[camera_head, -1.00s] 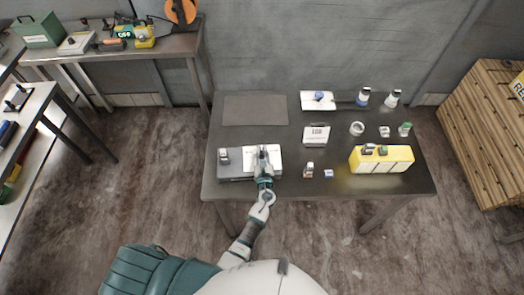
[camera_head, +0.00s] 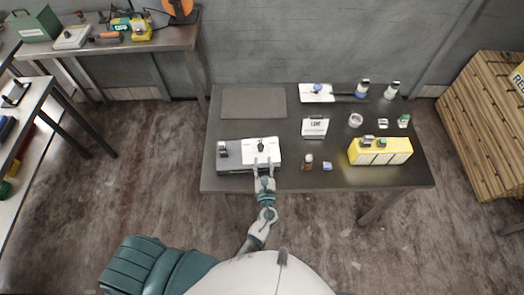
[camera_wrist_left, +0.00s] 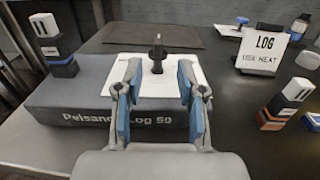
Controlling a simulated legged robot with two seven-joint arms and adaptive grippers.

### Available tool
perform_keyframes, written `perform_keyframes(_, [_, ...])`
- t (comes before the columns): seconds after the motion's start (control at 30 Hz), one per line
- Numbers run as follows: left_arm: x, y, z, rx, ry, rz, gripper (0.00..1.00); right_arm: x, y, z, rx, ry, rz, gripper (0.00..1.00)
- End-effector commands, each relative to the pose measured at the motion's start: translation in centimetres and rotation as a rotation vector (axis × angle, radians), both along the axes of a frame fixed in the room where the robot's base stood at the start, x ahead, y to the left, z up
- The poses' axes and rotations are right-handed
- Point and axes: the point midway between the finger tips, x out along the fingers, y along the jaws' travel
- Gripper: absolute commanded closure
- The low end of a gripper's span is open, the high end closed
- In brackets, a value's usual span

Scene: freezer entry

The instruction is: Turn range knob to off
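A black knob (camera_wrist_left: 157,55) stands upright on the white top panel of a grey box (camera_wrist_left: 70,108) marked "Peisano Log 50" in the left wrist view. In the head view the knob (camera_head: 261,146) is on the white part of the box (camera_head: 235,160) at the table's front left. My left gripper (camera_wrist_left: 157,84) is open, its two blue-padded fingers spread on the near side of the knob, apart from it. In the head view my left gripper (camera_head: 262,162) reaches over the box's front edge. My right gripper is not seen.
The dark table (camera_head: 300,182) also holds a sign card (camera_head: 315,127), a yellow box (camera_head: 380,151), small bottles and a white pad (camera_head: 316,93) at the back. A small dark block (camera_wrist_left: 58,65) stands at the box's left end. A dark mat (camera_head: 254,102) lies behind.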

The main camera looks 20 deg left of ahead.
Motion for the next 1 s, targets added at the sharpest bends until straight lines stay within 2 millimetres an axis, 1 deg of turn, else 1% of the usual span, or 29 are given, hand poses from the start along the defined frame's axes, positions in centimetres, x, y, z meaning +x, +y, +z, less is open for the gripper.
perform_keyframes(0.03, [-0.8,-0.3,-0.1,0.000,0.002,-0.001,0.61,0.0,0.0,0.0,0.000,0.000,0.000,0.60])
perform_keyframes(0.1, [-1.6,-0.6,-0.1,0.000,0.001,0.000,0.61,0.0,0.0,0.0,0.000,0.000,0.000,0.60])
perform_keyframes(0.23, [-2.5,-0.9,0.0,-0.001,0.000,0.000,0.61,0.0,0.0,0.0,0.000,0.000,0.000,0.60])
perform_keyframes(0.8, [-2.6,-0.9,0.0,-0.002,-0.001,0.001,0.61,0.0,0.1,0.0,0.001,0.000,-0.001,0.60])
perform_keyframes(0.87, [-2.7,-0.5,-0.1,-0.026,-0.003,0.013,0.61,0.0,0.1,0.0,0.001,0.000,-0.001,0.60])
perform_keyframes(0.9, [-3.0,0.2,-0.2,-0.067,-0.008,0.033,0.61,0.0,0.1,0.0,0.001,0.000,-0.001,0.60])
perform_keyframes(0.97, [-3.7,2.1,-0.4,-0.180,-0.024,0.086,0.61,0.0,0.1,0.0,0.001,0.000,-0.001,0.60])
perform_keyframes(1.0, [-4.4,3.8,-0.7,-0.290,-0.040,0.140,0.61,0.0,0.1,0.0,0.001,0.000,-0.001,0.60])
